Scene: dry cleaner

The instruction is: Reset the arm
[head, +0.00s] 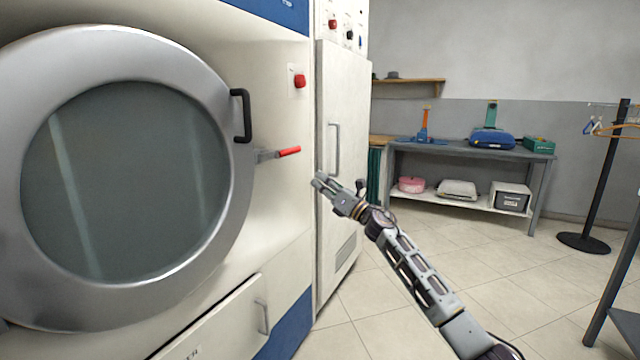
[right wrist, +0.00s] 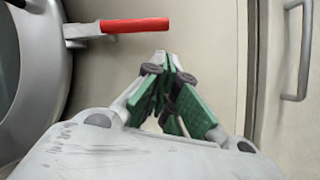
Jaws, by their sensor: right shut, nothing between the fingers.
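My right arm comes in from the lower right in the head view. My right gripper (head: 320,181) is shut and empty, in the air in front of the machine, below and to the right of the red-tipped lever (head: 288,151). The right wrist view shows the green-padded fingers (right wrist: 166,62) closed together at the tips. The red lever handle (right wrist: 134,25) is above them there, apart from the fingers. My left gripper is not in view.
A large machine with a round, closed door (head: 130,170) and black handle (head: 241,115) fills the left. A tall cabinet (head: 342,120) stands beside it. A grey table (head: 465,152) holds several items at the back. A coat stand (head: 605,170) stands right. The tiled floor between is clear.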

